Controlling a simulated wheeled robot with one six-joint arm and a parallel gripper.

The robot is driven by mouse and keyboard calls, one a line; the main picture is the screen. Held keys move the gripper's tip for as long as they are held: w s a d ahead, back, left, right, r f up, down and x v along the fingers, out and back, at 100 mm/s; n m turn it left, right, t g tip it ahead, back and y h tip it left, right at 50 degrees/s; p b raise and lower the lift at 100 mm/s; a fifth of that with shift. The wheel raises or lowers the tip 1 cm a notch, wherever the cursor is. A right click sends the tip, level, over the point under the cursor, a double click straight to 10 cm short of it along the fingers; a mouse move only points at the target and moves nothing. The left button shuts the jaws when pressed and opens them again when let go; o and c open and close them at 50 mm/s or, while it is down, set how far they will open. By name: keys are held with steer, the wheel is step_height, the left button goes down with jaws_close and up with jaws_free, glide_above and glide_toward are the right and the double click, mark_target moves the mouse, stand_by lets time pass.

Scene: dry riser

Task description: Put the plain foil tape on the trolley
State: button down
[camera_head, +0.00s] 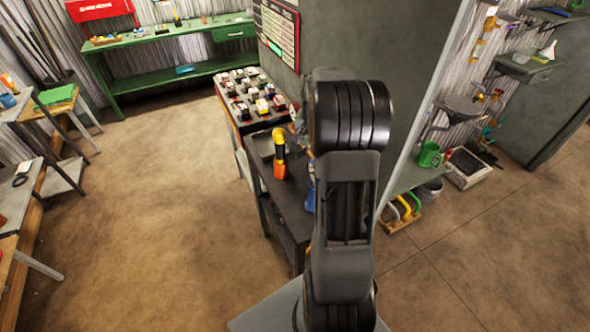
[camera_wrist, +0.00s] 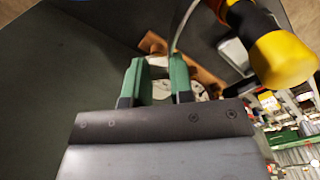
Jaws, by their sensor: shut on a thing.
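In the wrist view my gripper (camera_wrist: 158,80) has its green fingers shut on a small pale, silvery thing (camera_wrist: 158,61). Only part of it shows between the fingers, and I cannot tell for sure that it is the plain foil tape. In the head view my arm hides the gripper and what it holds. A dark grey stand with a flat top (camera_head: 292,199), which may be the trolley, is left of my arm and partly hidden by it. A yellow and black torch-like object stands on it (camera_head: 280,157) and shows large at the wrist view's right (camera_wrist: 281,58).
A table with several small boxed items (camera_head: 249,93) adjoins the dark stand. A green workbench (camera_head: 170,36) stands at the back left. Grey wall panels rise behind my arm. A white-framed tray (camera_head: 467,168) lies on the floor at right. The floor at left centre is clear.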

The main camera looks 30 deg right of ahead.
glide_above(309, 180)
step_height(309, 180, down, 11)
steer(key=shift+a+r+b, duration=0.1)
steer(key=shift+r+b, duration=0.1)
steer(key=shift+b, duration=0.25)
steer(key=shift+f+p, duration=0.4)
steer(key=shift+f, duration=2.15)
steer(key=shift+f, duration=0.15)
steer(key=c, duration=1)
jaws_free()
